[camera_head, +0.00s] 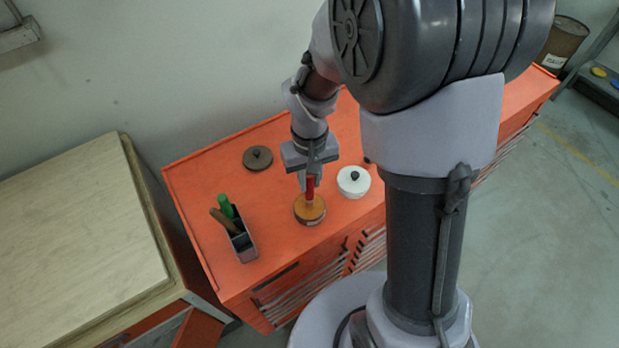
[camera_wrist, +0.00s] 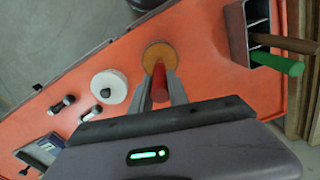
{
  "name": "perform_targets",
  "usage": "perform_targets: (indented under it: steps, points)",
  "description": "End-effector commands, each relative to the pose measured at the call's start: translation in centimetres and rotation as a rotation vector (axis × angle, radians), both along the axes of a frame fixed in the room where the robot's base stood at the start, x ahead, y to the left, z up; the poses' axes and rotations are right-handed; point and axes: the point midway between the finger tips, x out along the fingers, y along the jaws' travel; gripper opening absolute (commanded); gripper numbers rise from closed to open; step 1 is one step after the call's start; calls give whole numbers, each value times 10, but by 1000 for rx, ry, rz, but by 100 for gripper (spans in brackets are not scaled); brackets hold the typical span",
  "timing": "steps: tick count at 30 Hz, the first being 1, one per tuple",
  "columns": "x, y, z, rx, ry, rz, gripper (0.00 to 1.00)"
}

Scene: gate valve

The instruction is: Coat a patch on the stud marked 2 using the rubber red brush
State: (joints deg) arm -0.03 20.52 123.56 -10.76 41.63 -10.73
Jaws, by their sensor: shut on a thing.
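My gripper (camera_head: 311,180) is shut on the red brush (camera_head: 310,190), with the handle upright between its fingers. In the wrist view, the red brush (camera_wrist: 159,80) shows between the fingers of my gripper (camera_wrist: 160,90). The brush's lower end is over or in a round orange-brown pot (camera_head: 309,210) on the orange cabinet top; its tip is hidden. In the wrist view the pot (camera_wrist: 158,56) lies just beyond the brush. Two dark studs (camera_wrist: 62,104) (camera_wrist: 91,112) stand on the cabinet top at the left of the wrist view; I cannot read any marks on them.
A grey holder (camera_head: 243,243) with a green and a brown handle stands left of the pot. A white lidded pot (camera_head: 353,182) is to its right, and a dark brown lid (camera_head: 257,158) lies behind. A wooden-topped bench (camera_head: 80,230) adjoins on the left.

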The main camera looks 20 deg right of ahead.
Motion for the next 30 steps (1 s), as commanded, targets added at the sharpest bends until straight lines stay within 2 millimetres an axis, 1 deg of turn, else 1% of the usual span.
perform_targets:
  steps: [17, 20, 30]
  points:
    - [-1, 0, -1, 0, 3, 0, 0]
    - [-1, 0, 6, 0, 3, 0, 0]
    - [0, 0, 46, 0, 1, 0, 0]
